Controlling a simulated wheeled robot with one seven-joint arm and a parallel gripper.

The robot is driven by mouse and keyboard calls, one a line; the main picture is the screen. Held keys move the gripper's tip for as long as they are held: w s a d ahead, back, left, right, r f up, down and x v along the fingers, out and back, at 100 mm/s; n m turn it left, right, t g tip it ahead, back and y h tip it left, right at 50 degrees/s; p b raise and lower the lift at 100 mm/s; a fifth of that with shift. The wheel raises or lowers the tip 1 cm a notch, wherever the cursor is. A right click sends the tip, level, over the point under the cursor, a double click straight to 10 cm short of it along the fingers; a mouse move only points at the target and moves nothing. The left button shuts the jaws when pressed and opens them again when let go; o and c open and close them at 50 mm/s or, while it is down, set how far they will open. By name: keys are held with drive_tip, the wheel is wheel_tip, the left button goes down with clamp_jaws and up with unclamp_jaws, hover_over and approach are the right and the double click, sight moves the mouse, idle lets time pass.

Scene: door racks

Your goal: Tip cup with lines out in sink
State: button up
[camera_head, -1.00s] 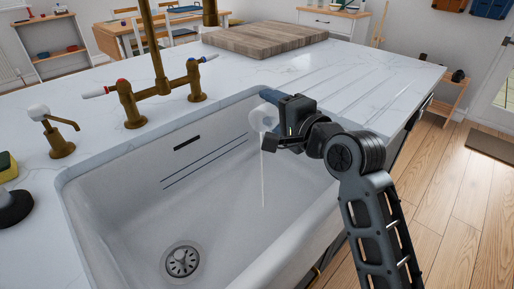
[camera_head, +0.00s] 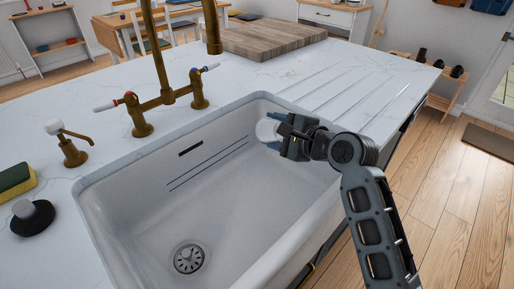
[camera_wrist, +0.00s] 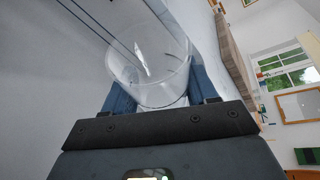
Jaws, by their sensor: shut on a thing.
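A clear cup (camera_head: 266,131) is held tipped over the right part of the white sink (camera_head: 130,215). My gripper (camera_head: 280,132) is shut on the cup, below the level of the far counter edge. In the wrist view my gripper (camera_wrist: 160,98) has its blue fingers on either side of the see-through cup (camera_wrist: 125,65). A small pale patch shows in the cup, and a thin dark line shows on its wall. I cannot tell whether liquid is left in it. No stream shows below it in the head view.
A round drain (camera_head: 189,257) lies in the sink floor. A brass tap (camera_head: 160,92) stands behind the sink, with a soap pump (camera_head: 70,150) and a sponge (camera_head: 14,181) to the left. A wooden board (camera_head: 268,40) lies on the counter behind.

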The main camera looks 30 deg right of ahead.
drive_tip(key=shift+f+m+g+y+p, duration=0.65)
drive_tip(key=shift+m+p, duration=0.65)
drive_tip(key=shift+p, duration=1.8)
drive_tip(key=m+p, duration=0.1)
drive_tip(key=w+d+f+m+g+y+p, duration=0.1)
drive_tip(key=p, duration=0.1)
drive_tip(key=shift+d+f, duration=0.3)
drive_tip(key=shift+w+d+f+m+g+y, duration=0.25)
drive_tip(key=shift+d+f+m+y, duration=0.25)
drive_tip(key=shift+m+y, duration=0.2)
drive_tip(key=shift+w+d+f+m+g+y, duration=0.1)
drive_tip(key=shift+w+d+f+m+y, duration=0.1)
drive_tip(key=shift+d+f+m+y, duration=0.45)
drive_tip(key=shift+a+r, duration=0.2)
drive_tip(key=shift+a, duration=0.1)
